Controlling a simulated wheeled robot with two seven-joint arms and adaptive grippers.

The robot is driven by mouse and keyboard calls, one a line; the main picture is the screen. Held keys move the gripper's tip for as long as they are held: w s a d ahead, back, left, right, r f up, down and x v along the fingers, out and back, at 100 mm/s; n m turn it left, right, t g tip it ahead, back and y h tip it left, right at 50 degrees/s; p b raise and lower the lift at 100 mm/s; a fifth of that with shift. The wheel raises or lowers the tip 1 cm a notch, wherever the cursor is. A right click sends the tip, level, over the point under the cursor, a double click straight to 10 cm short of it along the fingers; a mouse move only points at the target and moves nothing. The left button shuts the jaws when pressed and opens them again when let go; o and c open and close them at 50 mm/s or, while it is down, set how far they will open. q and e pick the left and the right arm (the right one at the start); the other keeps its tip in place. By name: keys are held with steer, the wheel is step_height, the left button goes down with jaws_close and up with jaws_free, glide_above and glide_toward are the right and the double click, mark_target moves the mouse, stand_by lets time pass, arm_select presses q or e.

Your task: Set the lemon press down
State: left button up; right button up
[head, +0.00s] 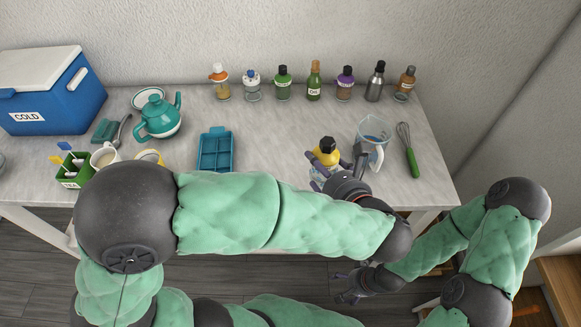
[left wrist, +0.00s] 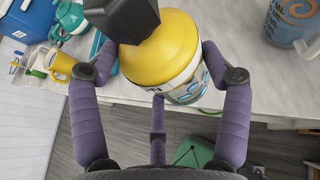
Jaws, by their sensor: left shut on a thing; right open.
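The lemon press (head: 326,151) has a yellow top, a black knob and a pale patterned lower body. It is near the front edge of the table (head: 270,120), right of centre. My left gripper (head: 338,176) is shut around it; the left wrist view shows the purple fingers around the yellow press (left wrist: 162,55). The arm and gripper hide part of its lower body in the head view. I cannot tell whether its base touches the table. My right gripper (head: 352,287) is open and empty, low in front of the table.
A measuring jug (head: 373,140) stands close right of the press, with a green-handled whisk (head: 408,150) beyond it. A blue tray (head: 215,150) lies to the left. Several bottles (head: 314,82) line the back. The tabletop between tray, press and bottles is clear.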

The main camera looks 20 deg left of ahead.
arm_select(q)
steer(key=f+b+x, duration=0.1)
steer(key=x, duration=0.4)
steer(key=s+f+b+x, duration=0.1)
steer(key=b+x, duration=0.1)
steer(key=x, duration=0.3)
steer(key=f+b+x, duration=0.1)
steer(key=x, duration=0.4)
steer(key=shift+f, duration=0.1)
steer(key=shift+w+a+f+b, duration=0.15)
steer(key=shift+f+b, duration=0.1)
steer(key=shift+b, duration=0.1)
step_height(320, 180, down, 4)
steer(key=shift+w+a+r+b, duration=0.1)
steer(key=shift+w+r+b, duration=0.1)
steer(key=shift+b, duration=0.75)
steer(key=shift+r, duration=0.1)
